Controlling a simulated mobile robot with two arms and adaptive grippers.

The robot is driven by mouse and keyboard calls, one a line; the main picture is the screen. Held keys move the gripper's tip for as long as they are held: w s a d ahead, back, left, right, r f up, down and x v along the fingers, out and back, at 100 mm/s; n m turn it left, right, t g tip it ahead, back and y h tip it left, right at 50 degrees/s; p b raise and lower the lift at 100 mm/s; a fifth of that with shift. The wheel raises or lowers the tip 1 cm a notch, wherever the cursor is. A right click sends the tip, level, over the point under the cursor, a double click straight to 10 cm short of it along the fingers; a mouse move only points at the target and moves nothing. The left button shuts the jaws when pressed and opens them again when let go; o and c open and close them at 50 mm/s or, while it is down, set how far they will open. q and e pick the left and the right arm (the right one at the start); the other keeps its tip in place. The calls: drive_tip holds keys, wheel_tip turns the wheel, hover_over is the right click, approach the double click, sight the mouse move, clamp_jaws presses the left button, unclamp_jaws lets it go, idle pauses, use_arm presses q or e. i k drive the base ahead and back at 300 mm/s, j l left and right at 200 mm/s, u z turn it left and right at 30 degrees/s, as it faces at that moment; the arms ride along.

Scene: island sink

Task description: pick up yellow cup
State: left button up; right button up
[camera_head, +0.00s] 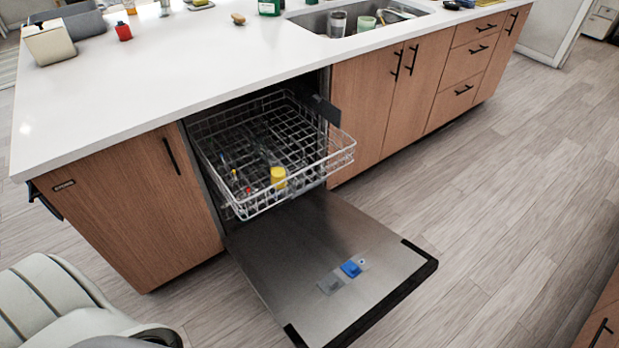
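A small yellow cup (278,176) is in the pulled-out wire rack (345,153) of the open dishwasher, near the rack's front. The rack's wires partly cover its lower part. Neither of my grippers shows in the head view.
The dishwasher door (300,255) is folded down below the rack, with a blue piece (350,268) on its inner face. The white countertop (165,70) above holds a red jar (123,31), a brown item (238,18) and a sink (310,22) with dishes. Floor (480,220) to the right is clear.

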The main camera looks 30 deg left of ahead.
sight(277, 174)
drive_tip(key=i+l+u, duration=0.5)
drive_tip(key=u, duration=0.15)
drive_tip(key=i+l+u, duration=0.2)
drive_tip(key=l+u, duration=0.15)
drive_tip(key=i+l+u, duration=0.1)
drive_tip(key=l+u, duration=0.2)
drive_tip(key=l, duration=0.2)
drive_tip(key=i+l+u, duration=0.1)
drive_tip(key=l+u, duration=0.25)
drive_tip(key=i+l+u, duration=0.1)
drive_tip(key=l+u, duration=0.4)
drive_tip(key=l, duration=0.15)
drive_tip(key=l+u, duration=0.45)
drive_tip(key=l, duration=0.2)
drive_tip(key=k+l+u, duration=0.1)
drive_tip(key=l+u, duration=0.4)
drive_tip(key=l, duration=0.15)
drive_tip(key=k+l+u, duration=0.2)
drive_tip(key=l+u, duration=0.3)
drive_tip(key=l, duration=0.15)
